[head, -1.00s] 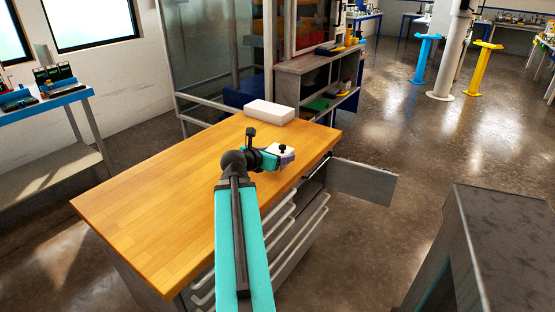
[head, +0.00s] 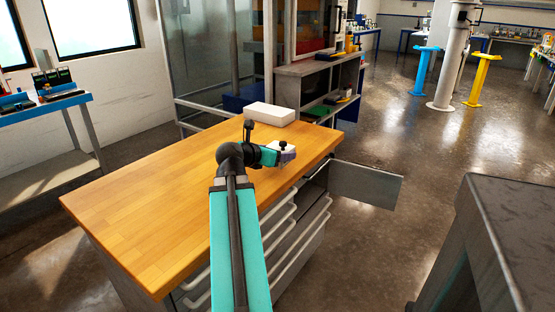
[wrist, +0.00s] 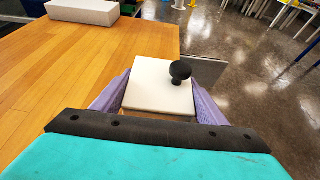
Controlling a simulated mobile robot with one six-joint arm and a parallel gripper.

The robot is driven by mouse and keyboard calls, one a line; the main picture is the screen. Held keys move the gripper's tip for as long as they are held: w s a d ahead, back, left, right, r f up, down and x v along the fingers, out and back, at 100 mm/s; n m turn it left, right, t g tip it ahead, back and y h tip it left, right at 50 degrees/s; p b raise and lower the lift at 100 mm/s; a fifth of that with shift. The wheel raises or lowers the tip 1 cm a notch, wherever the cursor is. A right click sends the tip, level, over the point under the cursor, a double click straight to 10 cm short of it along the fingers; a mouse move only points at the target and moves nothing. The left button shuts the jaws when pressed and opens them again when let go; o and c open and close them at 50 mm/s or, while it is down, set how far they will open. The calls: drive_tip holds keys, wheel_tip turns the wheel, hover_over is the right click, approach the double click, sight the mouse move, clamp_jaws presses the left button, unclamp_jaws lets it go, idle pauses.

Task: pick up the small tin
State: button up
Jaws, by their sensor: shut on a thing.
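The small tin (wrist: 160,86) shows in the wrist view as a white square top with a round black knob. It sits between the purple fingers of my gripper (wrist: 157,100), one on each side, and they are shut on it. In the head view the tin (head: 285,148) and my gripper (head: 281,156) are at the right edge of the wooden bench top (head: 150,205). The tin's sides and underside are mostly hidden. I cannot tell how far it is above the wood.
A white block (head: 269,114) lies at the bench's back edge. An open grey door or drawer panel (head: 366,186) sticks out from the bench's right side. A dark cabinet (head: 510,230) stands at the right. Most of the bench top is clear.

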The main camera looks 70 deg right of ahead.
drive_tip(key=shift+s+a+b, duration=0.2)
drive_tip(key=shift+a+b, duration=0.4)
drive_tip(key=shift+b, duration=2.85)
drive_tip(key=shift+s+a+r+b, duration=0.15)
drive_tip(key=shift+a+b, duration=0.25)
drive_tip(key=shift+b, duration=0.75)
